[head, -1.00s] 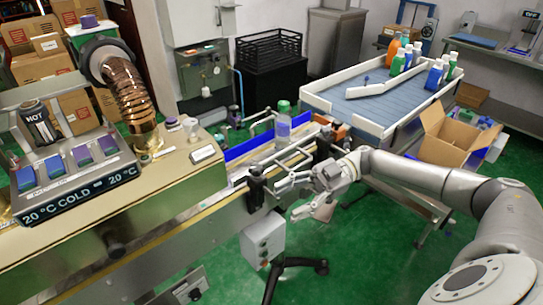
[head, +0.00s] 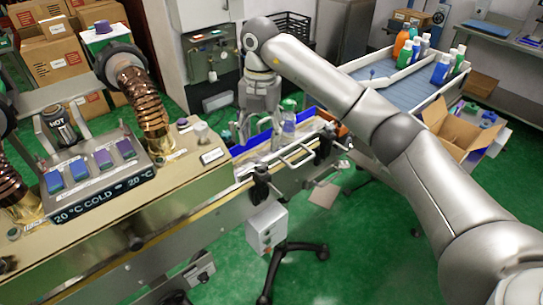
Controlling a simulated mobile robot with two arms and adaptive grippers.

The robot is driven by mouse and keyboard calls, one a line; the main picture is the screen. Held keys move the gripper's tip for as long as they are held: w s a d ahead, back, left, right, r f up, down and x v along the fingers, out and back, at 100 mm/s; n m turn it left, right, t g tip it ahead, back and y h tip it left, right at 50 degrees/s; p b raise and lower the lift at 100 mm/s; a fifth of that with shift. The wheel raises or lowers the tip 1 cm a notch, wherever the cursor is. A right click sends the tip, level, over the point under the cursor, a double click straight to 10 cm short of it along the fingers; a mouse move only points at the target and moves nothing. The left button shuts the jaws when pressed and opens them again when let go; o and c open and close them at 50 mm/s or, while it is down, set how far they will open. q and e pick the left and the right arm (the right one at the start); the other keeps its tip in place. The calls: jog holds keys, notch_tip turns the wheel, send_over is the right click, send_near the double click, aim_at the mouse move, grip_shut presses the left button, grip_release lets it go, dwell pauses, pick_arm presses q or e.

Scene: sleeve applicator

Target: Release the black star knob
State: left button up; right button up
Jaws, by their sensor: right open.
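Two black knob-and-clamp parts sit along the near side of the conveyor rail: one black knob (head: 261,187) nearer the left and a second black clamp (head: 324,146) further right. I cannot tell from their shape which is the star knob. My right gripper (head: 258,136) points down over the far side of the conveyor, beside a clear bottle with a green cap (head: 288,125). It is open and apart from both black knobs. The bottle hides part of its fingers or stands close to them; contact cannot be told. My left gripper is not in view.
A metal guide rail (head: 288,158) runs along the conveyor. A grey control box (head: 266,228) hangs below it. A blue-surfaced table (head: 400,88) with bottles stands at the back right, beside an open cardboard box (head: 458,128). My right arm crosses the right side.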

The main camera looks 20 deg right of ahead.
aim_at(262, 166)
jog(key=f, duration=0.3)
jog(key=f+p, duration=0.1)
jog(key=f, duration=0.2)
jog(key=f+p, duration=0.1)
jog(key=f, duration=0.3)
jog(key=shift+w+d, duration=0.1)
jog(key=shift+w, duration=0.15)
jog(key=c, duration=1)
